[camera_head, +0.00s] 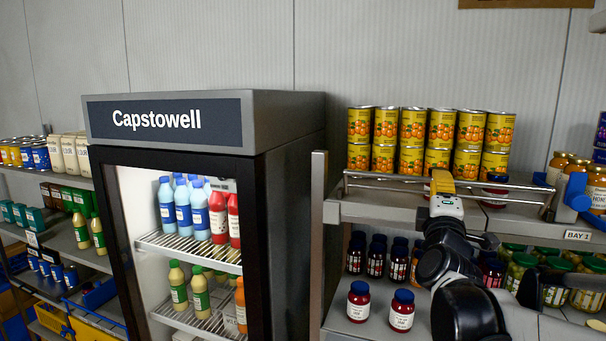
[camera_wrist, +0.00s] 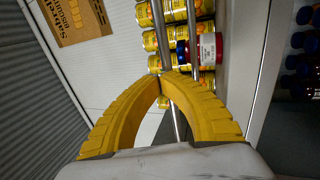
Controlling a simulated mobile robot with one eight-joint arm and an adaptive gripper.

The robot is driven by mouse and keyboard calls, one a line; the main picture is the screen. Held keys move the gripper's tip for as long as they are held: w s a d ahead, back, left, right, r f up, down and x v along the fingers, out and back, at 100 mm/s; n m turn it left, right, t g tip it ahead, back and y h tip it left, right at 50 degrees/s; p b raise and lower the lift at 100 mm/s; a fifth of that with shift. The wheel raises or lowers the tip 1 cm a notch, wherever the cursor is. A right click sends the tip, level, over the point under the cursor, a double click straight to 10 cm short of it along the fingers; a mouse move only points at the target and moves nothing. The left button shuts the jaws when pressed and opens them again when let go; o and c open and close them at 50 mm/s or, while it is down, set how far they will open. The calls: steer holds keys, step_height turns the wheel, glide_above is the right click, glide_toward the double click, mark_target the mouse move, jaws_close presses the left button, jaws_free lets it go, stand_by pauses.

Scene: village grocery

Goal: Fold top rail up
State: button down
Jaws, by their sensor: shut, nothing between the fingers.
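The top rail (camera_head: 390,184) is a pair of thin metal bars along the front of the upper shelf, below and before the stacked cans. I cannot tell its exact fold angle. My gripper (camera_head: 441,180) is at the middle of the rail, its yellow fingers overlapping the bars in the head view. In the wrist view the fingers (camera_wrist: 163,78) meet at their tips, shut and empty. The rail (camera_wrist: 161,30) runs up from behind the fingertips; whether they touch it is unclear.
Yellow cans (camera_head: 412,130) stand stacked behind the rail. A red jar with a blue lid (camera_wrist: 205,49) stands close beyond the bars. Jam jars (camera_head: 402,311) and green jars (camera_head: 520,268) fill the shelf below. A Capstowell fridge (camera_head: 285,200) stands to the left.

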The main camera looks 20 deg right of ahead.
steer(key=shift+b+x, duration=0.3)
steer(key=shift+x, duration=1)
steer(key=shift+s+d+r, duration=0.15)
